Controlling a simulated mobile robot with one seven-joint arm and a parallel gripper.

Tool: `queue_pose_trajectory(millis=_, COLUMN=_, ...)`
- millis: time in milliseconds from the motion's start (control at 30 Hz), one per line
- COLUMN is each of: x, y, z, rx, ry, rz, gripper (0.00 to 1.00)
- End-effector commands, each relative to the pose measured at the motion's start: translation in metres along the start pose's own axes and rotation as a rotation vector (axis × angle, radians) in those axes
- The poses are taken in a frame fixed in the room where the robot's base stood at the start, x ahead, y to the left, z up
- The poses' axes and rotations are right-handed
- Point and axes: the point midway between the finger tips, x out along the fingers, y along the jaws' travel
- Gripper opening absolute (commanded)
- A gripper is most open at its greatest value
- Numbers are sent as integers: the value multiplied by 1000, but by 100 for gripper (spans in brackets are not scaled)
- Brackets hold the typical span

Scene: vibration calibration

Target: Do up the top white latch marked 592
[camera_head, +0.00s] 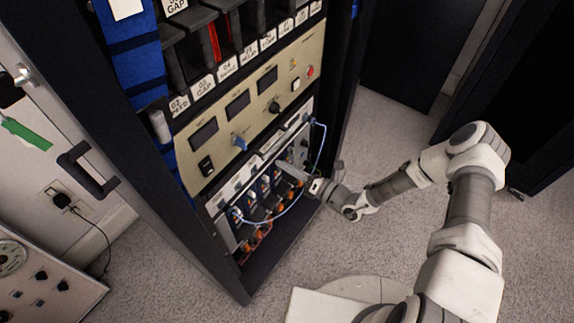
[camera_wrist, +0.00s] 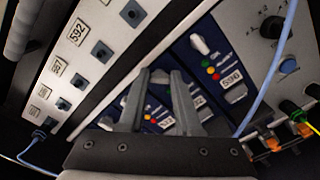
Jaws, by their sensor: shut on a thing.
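My gripper (camera_wrist: 160,78) is shut on a small white latch (camera_wrist: 159,75) at the top of a dark blue module in the wrist view. The fingers hide most of this latch and part of its module. In the head view my gripper (camera_head: 284,168) reaches the row of modules (camera_head: 264,186) low in the rack.
A blue cable (camera_wrist: 276,62) crosses the right of the wrist view and loops in front of the modules in the head view (camera_head: 287,209). Orange connectors (camera_head: 249,246) sit below. A beige panel (camera_head: 287,98) with displays and knobs is above. Carpet (camera_head: 400,130) is clear at right.

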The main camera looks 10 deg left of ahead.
Motion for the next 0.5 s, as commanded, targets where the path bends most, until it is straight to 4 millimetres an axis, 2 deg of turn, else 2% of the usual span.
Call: queue_pose_trajectory(millis=500, x=-1, y=-2, z=-2, rx=468, ry=3, rz=-3, gripper=0)
